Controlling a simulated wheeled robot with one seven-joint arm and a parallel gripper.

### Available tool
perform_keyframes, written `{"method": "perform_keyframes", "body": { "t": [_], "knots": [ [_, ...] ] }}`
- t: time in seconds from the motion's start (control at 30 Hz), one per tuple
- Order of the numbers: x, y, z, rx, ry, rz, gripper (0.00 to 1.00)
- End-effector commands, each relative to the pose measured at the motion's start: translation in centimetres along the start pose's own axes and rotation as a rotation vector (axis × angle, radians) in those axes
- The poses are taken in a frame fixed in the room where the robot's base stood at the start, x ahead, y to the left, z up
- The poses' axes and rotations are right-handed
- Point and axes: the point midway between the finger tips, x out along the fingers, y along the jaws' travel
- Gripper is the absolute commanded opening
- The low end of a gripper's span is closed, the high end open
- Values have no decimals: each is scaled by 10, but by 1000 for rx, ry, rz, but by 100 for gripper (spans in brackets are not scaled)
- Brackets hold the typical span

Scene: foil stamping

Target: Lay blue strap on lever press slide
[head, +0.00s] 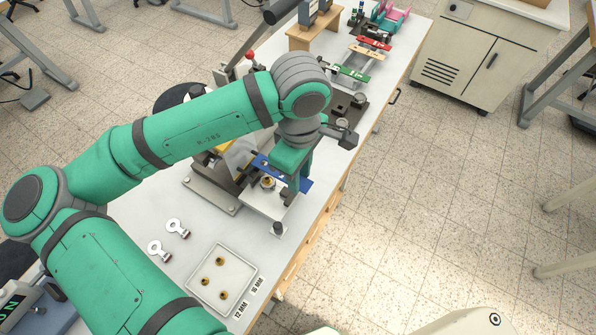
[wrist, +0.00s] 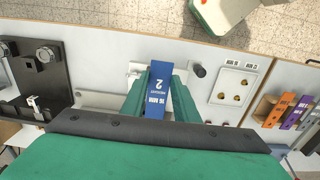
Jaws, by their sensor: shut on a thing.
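The blue strap (head: 264,162) is in my gripper (head: 292,184), which is shut on it. In the wrist view my gripper (wrist: 158,84) has a finger on each side of the strap (wrist: 157,92), whose printed face reads "16 MM" and "2". The lever press (head: 208,188) stands on the bench left of the strap, partly hidden by my arm. Its pale slide (head: 262,204) sticks out below the strap, with a small brass piece (head: 267,182) on it. The strap appears above the slide; I cannot tell whether they touch.
A white tray (head: 241,262) with brass pieces and two ring-ended metal parts (head: 176,228) lie nearer on the bench. A black fixture (wrist: 40,85) stands beside the press. Orange (wrist: 264,108) and purple (wrist: 283,110) straps sit at the wrist view's right. Green (head: 352,74) and red (head: 373,44) straps are farther back.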

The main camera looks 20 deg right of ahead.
Motion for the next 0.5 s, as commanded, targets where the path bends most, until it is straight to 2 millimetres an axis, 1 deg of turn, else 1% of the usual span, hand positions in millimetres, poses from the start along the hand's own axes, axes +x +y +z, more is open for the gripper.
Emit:
{"method": "perform_keyframes", "body": {
  "t": [0.5],
  "knots": [
    [40,-1,0,-1,-3,-1,6]
  ]
}}
